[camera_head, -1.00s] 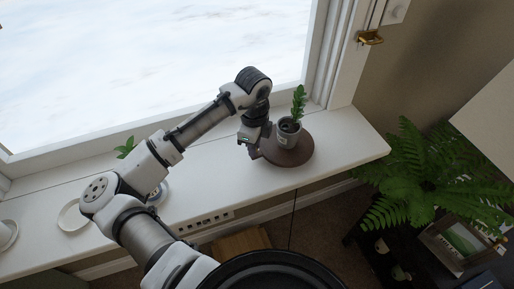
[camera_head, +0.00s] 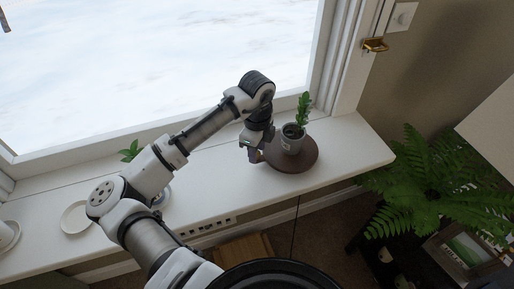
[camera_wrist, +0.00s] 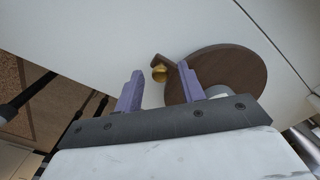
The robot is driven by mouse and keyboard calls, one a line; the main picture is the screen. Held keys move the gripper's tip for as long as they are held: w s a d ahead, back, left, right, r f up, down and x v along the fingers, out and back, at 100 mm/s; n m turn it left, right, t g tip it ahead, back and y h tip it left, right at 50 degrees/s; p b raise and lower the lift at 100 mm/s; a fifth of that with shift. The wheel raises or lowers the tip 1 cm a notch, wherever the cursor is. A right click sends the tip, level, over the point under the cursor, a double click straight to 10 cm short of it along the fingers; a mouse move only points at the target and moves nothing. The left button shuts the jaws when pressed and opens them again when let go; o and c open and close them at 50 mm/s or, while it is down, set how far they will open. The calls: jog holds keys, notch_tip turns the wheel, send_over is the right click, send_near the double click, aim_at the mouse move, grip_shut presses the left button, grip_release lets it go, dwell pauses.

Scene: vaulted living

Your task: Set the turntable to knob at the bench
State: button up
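The turntable (camera_head: 306,161) is a round dark brown disc on the white bench (camera_head: 345,140), near its right end. My gripper (camera_head: 254,156) is at the disc's left side. In the wrist view my gripper (camera_wrist: 160,68) is open, its two purple fingers apart. The knob appears between the fingertips; I cannot tell whether either touches it.
A window (camera_head: 150,70) runs behind the bench. A white dish (camera_head: 76,218) and a small plant (camera_head: 131,149) are on the bench's left part. A large fern (camera_head: 440,190) stands beyond its right end. The bench's right end is clear.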

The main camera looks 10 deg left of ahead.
notch_tip(320, 180, up, 14)
jog(key=b, duration=0.2)
dwell(0.5)
jog(key=shift+f, duration=0.1)
